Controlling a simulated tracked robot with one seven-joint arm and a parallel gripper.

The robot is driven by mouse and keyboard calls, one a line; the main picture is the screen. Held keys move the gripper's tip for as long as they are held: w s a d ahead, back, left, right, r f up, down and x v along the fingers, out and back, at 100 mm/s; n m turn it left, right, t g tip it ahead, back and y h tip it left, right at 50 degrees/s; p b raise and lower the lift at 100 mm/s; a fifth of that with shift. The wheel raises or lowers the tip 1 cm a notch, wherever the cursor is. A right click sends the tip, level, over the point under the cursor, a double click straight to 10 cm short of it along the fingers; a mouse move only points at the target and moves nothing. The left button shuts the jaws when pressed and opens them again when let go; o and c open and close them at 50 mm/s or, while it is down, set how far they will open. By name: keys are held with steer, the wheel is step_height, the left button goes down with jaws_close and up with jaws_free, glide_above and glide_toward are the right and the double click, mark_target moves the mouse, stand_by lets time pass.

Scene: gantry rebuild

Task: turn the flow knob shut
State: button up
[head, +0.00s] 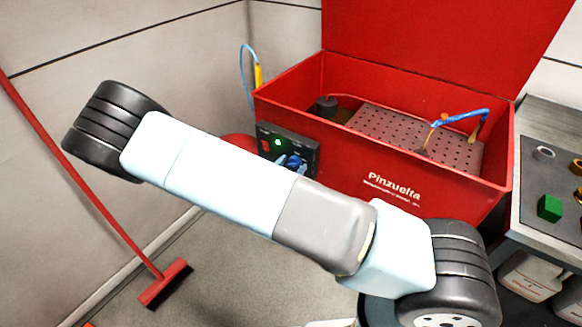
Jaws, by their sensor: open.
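A dark control panel (276,140) is on the front left of the red parts washer (340,133). It carries a lit green light, a small red switch and a blue knob-like part (293,161). The blue part is small and partly hidden at its lower edge by my arm, so I cannot tell how it is turned or whether it is the flow knob. My arm crosses the front of the view, below and left of the panel. I cannot make out my gripper; it is not visible in the head view.
The washer's basin holds a perforated tray (385,125) and a blue spout (460,117). A red broom (165,283) leans at the left wall. A grey bench (535,215) with a green block (550,207) stands right. A yellow-ended blue hose (258,76) hangs behind. Floor at centre-left is clear.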

steer(key=c, duration=1)
steer(key=shift+c, duration=0.2)
steer(key=shift+n, duration=0.3)
steer(key=n, duration=0.5)
steer(key=shift+w+a+r, duration=0.1)
steer(key=n+g, duration=0.1)
steer(key=n, duration=0.4)
steer(key=shift+a+n, duration=0.15)
steer(key=shift+n, duration=0.45)
steer(key=shift+w, duration=0.1)
steer(key=o, duration=1)
